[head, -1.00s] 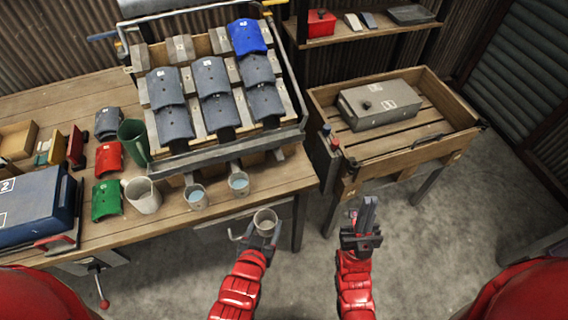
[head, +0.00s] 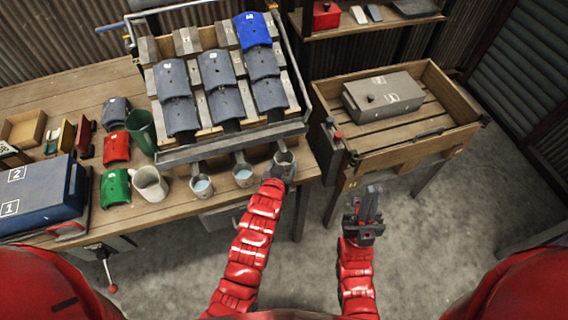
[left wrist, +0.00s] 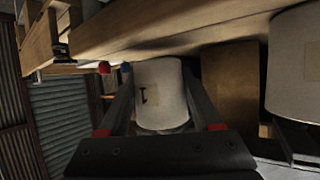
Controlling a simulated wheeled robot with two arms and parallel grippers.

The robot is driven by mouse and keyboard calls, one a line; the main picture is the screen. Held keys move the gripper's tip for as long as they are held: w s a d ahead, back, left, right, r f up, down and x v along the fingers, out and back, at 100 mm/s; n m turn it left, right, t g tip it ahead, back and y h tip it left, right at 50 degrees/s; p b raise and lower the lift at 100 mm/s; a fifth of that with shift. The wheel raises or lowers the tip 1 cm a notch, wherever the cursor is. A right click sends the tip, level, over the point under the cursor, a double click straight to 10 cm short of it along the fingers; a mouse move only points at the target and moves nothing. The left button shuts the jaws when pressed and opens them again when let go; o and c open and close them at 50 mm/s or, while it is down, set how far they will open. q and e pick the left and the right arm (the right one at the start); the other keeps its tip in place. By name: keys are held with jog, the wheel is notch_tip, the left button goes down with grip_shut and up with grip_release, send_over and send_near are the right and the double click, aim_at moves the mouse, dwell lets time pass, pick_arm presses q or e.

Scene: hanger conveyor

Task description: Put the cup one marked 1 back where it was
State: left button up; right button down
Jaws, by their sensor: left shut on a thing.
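The cup marked 1 (head: 284,160) is a pale cup, held by my left gripper (head: 278,173) at the table's front edge, under the rack's right part. In the left wrist view the cup (left wrist: 158,95) sits between the two fingers, with a black 1 facing the camera. In the head view, two similar cups with bluish contents, the middle cup (head: 243,174) and the left cup (head: 201,187), stand to its left. I cannot tell whether the held cup touches the table. My right gripper (head: 366,207) looks shut and empty over the floor.
A sloped rack (head: 180,153) with blue and grey tiles stands behind the cups. A wooden crate table (head: 400,153) with a grey case is to the right, across a gap.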

pick_arm(q)
jog(key=shift+w+f+p, duration=0.3)
jog(key=shift+f, duration=0.4)
jog(key=shift+f, duration=0.25)
jog(key=o, duration=1.4)
jog(key=shift+s+r, duration=0.1)
jog(key=shift+r, duration=0.1)
